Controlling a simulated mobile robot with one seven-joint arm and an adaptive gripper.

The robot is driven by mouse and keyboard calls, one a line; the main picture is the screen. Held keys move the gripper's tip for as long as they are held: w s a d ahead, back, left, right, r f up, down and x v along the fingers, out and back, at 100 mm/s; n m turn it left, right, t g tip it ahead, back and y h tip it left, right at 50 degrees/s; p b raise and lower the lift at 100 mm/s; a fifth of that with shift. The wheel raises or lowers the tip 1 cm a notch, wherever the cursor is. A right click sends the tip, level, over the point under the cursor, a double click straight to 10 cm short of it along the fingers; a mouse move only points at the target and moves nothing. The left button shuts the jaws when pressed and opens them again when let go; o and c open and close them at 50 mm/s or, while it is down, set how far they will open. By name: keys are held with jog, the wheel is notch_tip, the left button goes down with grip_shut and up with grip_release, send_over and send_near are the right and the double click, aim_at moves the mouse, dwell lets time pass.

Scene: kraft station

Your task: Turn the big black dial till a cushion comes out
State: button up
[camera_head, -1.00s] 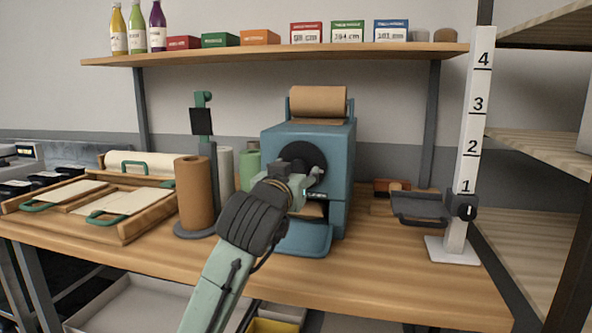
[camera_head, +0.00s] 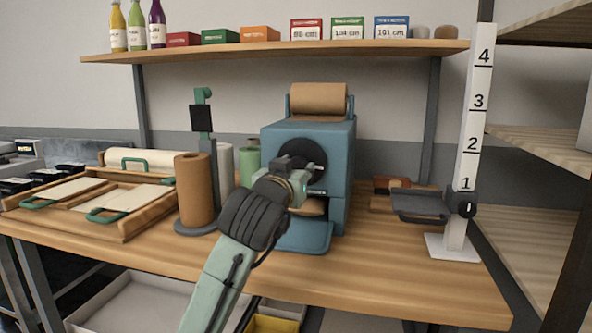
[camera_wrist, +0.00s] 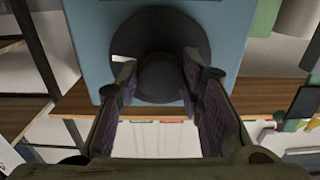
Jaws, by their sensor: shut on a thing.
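The big black dial (camera_head: 313,153) is a round disc on the front of the blue machine (camera_head: 338,168). In the wrist view the dial (camera_wrist: 160,25) has a raised dark knob (camera_wrist: 160,78) at its middle and a white mark near its edge. My gripper (camera_head: 303,180) is at the dial in the head view and covers its lower part. In the wrist view my gripper (camera_wrist: 158,72) has a finger on each side of the knob and is shut on it. Brown paper (camera_head: 314,207) shows in the opening below the dial, partly hidden by my wrist.
A blue tray (camera_head: 305,236) juts out below the opening. A brown paper roll (camera_head: 318,98) sits on top of the machine. Another brown roll (camera_head: 194,190) stands at left, and a numbered white post (camera_head: 472,145) at right. The front tabletop is clear.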

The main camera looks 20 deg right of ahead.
jog(key=shift+m, duration=0.3)
jog(key=shift+c, duration=0.5)
jog(key=m, duration=0.9)
jog(key=shift+a, duration=0.1)
jog(key=m, duration=0.4)
jog(key=shift+m, duration=0.4)
jog(key=m, duration=0.5)
jog(key=shift+r, duration=0.1)
jog(key=shift+m, duration=0.3)
jog(key=o, duration=1.2)
jog(key=shift+c, duration=0.2)
